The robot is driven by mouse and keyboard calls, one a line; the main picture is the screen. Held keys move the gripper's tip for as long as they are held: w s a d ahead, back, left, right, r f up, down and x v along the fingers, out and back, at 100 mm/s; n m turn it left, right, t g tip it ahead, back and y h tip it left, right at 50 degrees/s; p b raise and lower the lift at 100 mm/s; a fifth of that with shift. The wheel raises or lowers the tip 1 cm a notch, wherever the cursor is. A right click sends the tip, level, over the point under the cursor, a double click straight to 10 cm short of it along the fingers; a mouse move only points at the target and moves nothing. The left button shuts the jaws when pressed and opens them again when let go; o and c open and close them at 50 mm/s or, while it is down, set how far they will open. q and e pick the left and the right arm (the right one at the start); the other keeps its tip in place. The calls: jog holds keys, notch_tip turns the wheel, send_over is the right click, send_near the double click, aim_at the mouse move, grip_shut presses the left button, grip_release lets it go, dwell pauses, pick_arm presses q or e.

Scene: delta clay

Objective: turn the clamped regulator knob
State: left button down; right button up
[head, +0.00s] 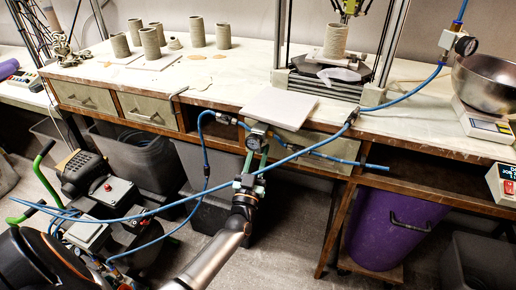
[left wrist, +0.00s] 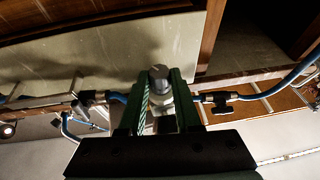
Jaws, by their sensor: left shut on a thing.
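The regulator (head: 257,138) with a round gauge sits at the front edge of the workbench, joined to blue hose on both sides. Its knob is hidden in the head view by my fingers. My left gripper (head: 257,156) reaches up to the regulator from below. In the left wrist view, the grey round knob (left wrist: 159,76) sits between the dark green fingers of my left gripper (left wrist: 160,98), which is shut on it. Fittings with dark handles show on each side, one being the right valve (left wrist: 220,98). My right gripper is not in view.
A white board (head: 279,106) lies on the bench above the regulator. Blue hoses (head: 300,153) cross near my arm. Grey bins (head: 211,168) stand under the bench, a compressor (head: 108,190) at left and a purple bin (head: 390,232) at right.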

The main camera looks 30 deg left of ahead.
pick_arm(q)
jog(key=shift+n+g+y, duration=0.3)
jog(key=shift+n+y, duration=0.1)
jog(key=shift+y, duration=0.3)
jog(key=c, duration=0.6)
grip_release()
jog(key=shift+s+d, duration=0.1)
jog(key=v, duration=1.2)
jog(key=shift+s+p, duration=0.15)
jog(key=shift+p, duration=0.25)
jog(key=shift+d, duration=0.1)
